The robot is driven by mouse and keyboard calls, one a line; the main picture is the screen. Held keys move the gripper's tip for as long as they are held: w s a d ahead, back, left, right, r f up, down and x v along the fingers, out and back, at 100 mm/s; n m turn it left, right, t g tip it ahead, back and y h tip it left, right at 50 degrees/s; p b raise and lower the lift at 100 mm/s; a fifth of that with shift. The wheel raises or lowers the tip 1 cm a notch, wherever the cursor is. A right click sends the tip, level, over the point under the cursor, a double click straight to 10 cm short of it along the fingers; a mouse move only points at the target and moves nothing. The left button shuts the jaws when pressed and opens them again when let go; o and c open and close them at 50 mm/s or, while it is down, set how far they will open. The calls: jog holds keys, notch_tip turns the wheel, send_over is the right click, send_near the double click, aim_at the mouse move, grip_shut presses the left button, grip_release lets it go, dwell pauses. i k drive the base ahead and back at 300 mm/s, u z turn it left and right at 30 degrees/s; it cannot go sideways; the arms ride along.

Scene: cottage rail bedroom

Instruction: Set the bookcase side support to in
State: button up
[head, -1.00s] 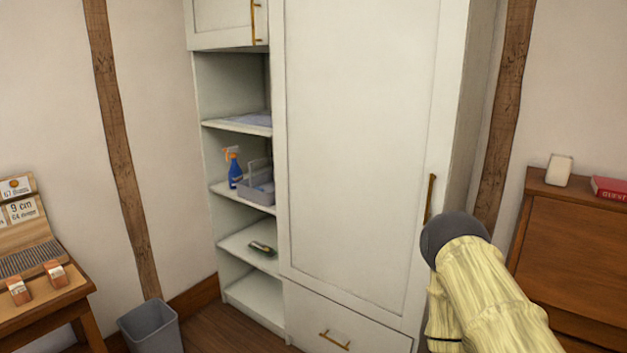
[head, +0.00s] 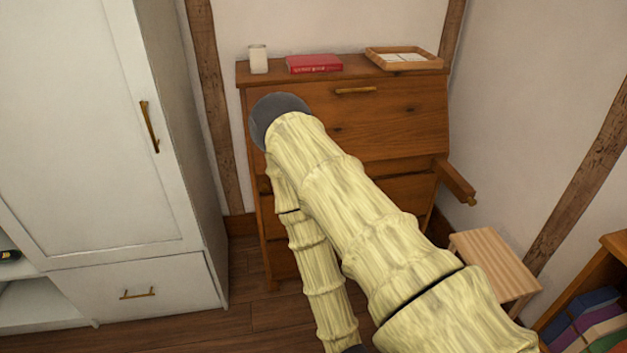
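A brown wooden slant-front desk (head: 390,115) stands against the back wall with its front flap closed. At its right side a wooden support arm (head: 455,180) sticks out toward me, with a small brass knob on its end. No matching arm shows on its left side, which my arm partly covers. A low wooden case (head: 618,243) with several coloured books is cut off at the lower right edge; no side support shows on it. My arm crosses the middle of the view, hiding much of the desk's drawers. My gripper is not in view.
A small slatted stool (head: 495,262) stands right of the desk, below the support arm. A white wardrobe (head: 90,130) fills the left. A white cup (head: 258,59), a red book (head: 314,63) and a tray (head: 404,50) rest on the desk top. Some floor is clear between wardrobe and desk.

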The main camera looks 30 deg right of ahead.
aim_at(456, 182)
jog(key=z, duration=1.55)
jog(key=k, duration=0.5)
jog(key=u, duration=0.85)
jog(key=i, duration=1.05)
jog(key=z, duration=0.65)
